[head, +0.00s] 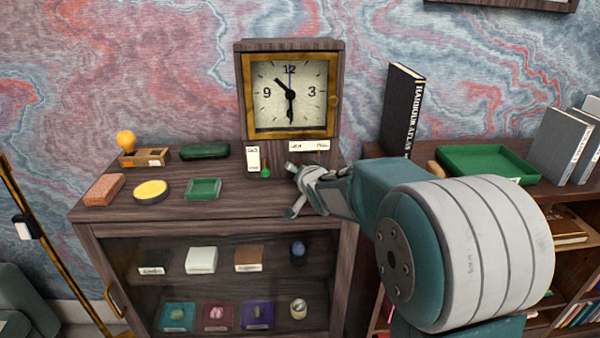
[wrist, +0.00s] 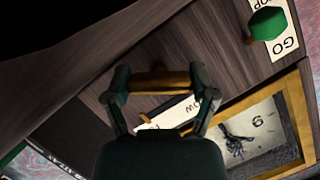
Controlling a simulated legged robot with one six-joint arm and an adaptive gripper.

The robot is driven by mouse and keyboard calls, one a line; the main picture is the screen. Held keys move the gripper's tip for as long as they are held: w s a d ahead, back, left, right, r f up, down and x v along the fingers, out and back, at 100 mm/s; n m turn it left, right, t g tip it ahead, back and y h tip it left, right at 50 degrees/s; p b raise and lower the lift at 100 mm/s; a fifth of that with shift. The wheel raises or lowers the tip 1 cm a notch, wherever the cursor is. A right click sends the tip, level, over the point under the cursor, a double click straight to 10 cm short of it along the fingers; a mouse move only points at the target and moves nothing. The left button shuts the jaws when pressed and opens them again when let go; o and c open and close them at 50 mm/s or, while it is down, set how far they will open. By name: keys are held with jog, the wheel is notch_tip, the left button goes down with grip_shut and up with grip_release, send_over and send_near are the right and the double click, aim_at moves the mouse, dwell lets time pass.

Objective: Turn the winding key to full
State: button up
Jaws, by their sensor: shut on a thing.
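The wooden clock (head: 240,85) with a brass-framed square face stands on the cabinet, and part of its face shows in the wrist view (wrist: 240,150). The winding key (wrist: 158,82) is a brass bar on the clock's wooden base. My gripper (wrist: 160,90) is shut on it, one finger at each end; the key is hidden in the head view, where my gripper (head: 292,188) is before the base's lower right. A white label (wrist: 172,112) with letters like "LOW" and a small orange pointer (wrist: 145,118) lies beside the key. Its full end is not readable.
A green knob (head: 265,173) with a STOP/GO label (head: 252,158) is left of my gripper. A green case (head: 205,151), yellow disc (head: 150,191) and green tray (head: 203,189) lie left on the cabinet top (head: 225,212). A black book (head: 402,110) and larger green tray (head: 487,163) stand right.

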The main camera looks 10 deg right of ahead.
jog(key=shift+f, duration=0.25)
jog(key=o, duration=1)
jog(key=shift+o, duration=0.2)
jog(key=shift+r, duration=0.15)
jog(key=v, duration=1.1)
jog(key=shift+s, duration=0.4)
jog(key=shift+r, duration=0.1)
